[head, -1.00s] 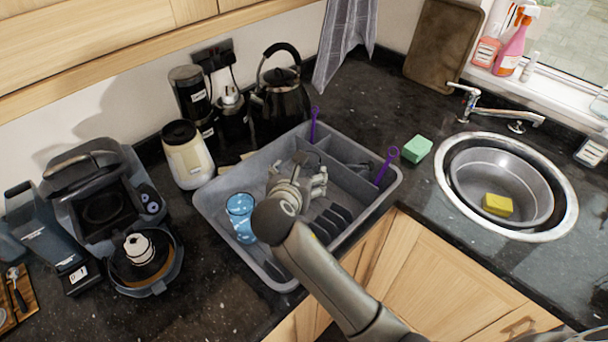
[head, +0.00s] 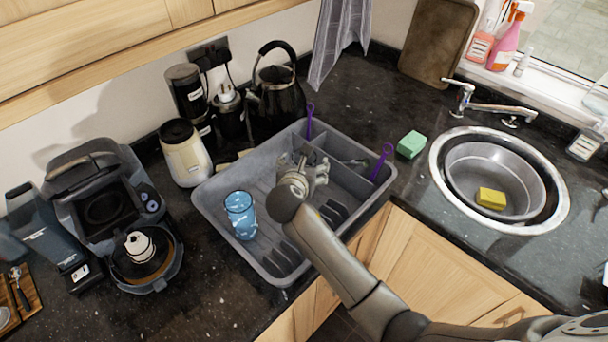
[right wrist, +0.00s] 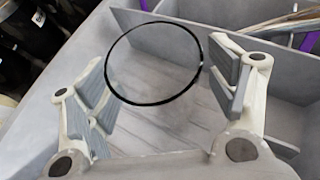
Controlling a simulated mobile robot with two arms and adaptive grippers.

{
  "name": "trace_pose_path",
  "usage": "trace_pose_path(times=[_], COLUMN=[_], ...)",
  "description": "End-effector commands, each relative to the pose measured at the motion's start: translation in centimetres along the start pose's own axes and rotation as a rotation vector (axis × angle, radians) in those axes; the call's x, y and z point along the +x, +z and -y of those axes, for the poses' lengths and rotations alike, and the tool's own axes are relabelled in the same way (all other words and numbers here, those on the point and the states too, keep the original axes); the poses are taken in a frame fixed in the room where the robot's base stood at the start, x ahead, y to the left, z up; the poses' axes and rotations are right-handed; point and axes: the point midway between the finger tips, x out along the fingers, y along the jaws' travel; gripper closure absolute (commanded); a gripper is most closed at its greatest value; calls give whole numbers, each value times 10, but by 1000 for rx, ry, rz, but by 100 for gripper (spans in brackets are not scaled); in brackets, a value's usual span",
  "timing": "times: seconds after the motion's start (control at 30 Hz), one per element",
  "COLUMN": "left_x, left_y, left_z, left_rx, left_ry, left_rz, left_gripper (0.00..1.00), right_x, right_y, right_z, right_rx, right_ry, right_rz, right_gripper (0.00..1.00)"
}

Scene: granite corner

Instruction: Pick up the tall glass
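A clear glass with a dark round rim (right wrist: 108,60) shows between the fingers of my right gripper (right wrist: 165,85) in the right wrist view. Its walls are see-through and hard to make out. The fingers are spread apart on either side of the rim; I cannot tell whether they touch it. In the head view my right gripper (head: 312,170) is over the middle of the grey tray, and this glass cannot be made out there. My left gripper is not in view.
The grey divided tray (head: 213,190) holds purple-handled utensils (head: 382,162) in its right and back compartments. A kettle (head: 277,98) and a cream jar (head: 185,152) stand behind it. A green sponge (head: 411,145) and the sink (head: 500,175) are to the right.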

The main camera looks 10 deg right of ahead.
Motion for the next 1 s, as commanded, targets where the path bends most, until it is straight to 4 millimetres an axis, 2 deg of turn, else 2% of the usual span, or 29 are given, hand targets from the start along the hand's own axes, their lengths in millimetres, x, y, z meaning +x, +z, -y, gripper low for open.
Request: trace_pose_path(times=[0.07, 0.4, 0.77, 0.87, 1.0], left_x=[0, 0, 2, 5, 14], left_y=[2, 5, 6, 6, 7], left_z=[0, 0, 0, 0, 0], left_rx=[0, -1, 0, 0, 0], left_ry=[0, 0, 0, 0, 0], left_rz=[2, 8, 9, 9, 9], left_gripper=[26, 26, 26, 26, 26], right_x=[0, 0, -2, -5, -17], right_y=[0, 0, 4, 11, 30], right_z=[0, 0, 0, 0, -1], right_rx=[0, -1, 0, 2, 3], right_ry=[0, 0, 1, 1, 3], right_rz=[0, 0, 3, 5, 8], right_gripper=[34, 78, 78, 78, 78])
